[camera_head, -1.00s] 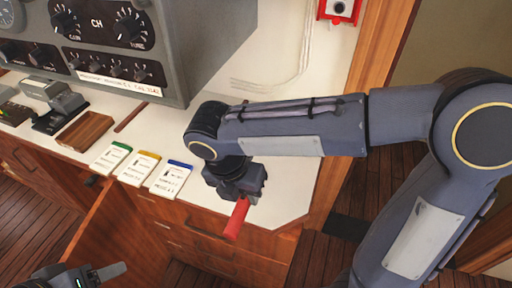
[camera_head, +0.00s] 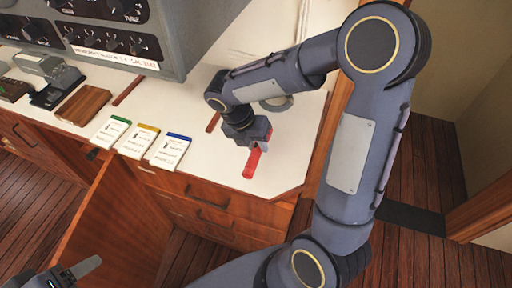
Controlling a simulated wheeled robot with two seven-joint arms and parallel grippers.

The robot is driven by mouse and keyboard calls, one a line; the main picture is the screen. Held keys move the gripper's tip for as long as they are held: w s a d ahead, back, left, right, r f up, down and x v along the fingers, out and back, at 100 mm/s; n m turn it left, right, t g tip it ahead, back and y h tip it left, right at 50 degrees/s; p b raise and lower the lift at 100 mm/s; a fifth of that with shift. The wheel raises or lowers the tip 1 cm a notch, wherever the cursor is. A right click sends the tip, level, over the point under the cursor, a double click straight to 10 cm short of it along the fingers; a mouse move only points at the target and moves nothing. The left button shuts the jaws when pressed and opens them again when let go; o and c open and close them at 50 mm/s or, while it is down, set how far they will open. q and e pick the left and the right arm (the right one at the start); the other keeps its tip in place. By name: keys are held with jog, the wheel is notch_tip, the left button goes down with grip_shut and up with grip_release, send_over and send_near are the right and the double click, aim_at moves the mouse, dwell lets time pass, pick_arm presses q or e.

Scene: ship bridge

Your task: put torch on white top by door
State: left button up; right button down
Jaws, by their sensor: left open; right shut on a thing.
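The red torch (camera_head: 252,163) is in my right gripper (camera_head: 255,145), which is shut on its upper part. The torch stands out below the jaws, tilted, over the white top (camera_head: 284,172) near its right end. I cannot tell whether its lower end touches the surface. My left gripper (camera_head: 76,270) is at the bottom left edge, open and empty, away from the counter and only partly in view.
Cards with green (camera_head: 111,131), yellow (camera_head: 138,141) and blue (camera_head: 171,150) edges lie left of the torch. A grey radio unit (camera_head: 165,28) overhangs the back. A grey round object (camera_head: 276,103) sits partly behind my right arm. An open wooden door (camera_head: 112,225) juts out in front.

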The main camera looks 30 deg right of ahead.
aim_at(256, 151)
jog(key=shift+w+d+f, duration=0.3)
jog(key=shift+w+f, duration=0.1)
jog(key=shift+f, duration=0.25)
jog(key=shift+w+d+f, duration=0.25)
jog(key=shift+w+f, duration=0.15)
jog(key=shift+f, duration=0.2)
jog(key=shift+w+f, duration=0.1)
jog(key=shift+f, duration=1.45)
jog(key=shift+f, duration=0.2)
jog(key=c, duration=1.5)
grip_release()
jog(key=shift+o, duration=0.2)
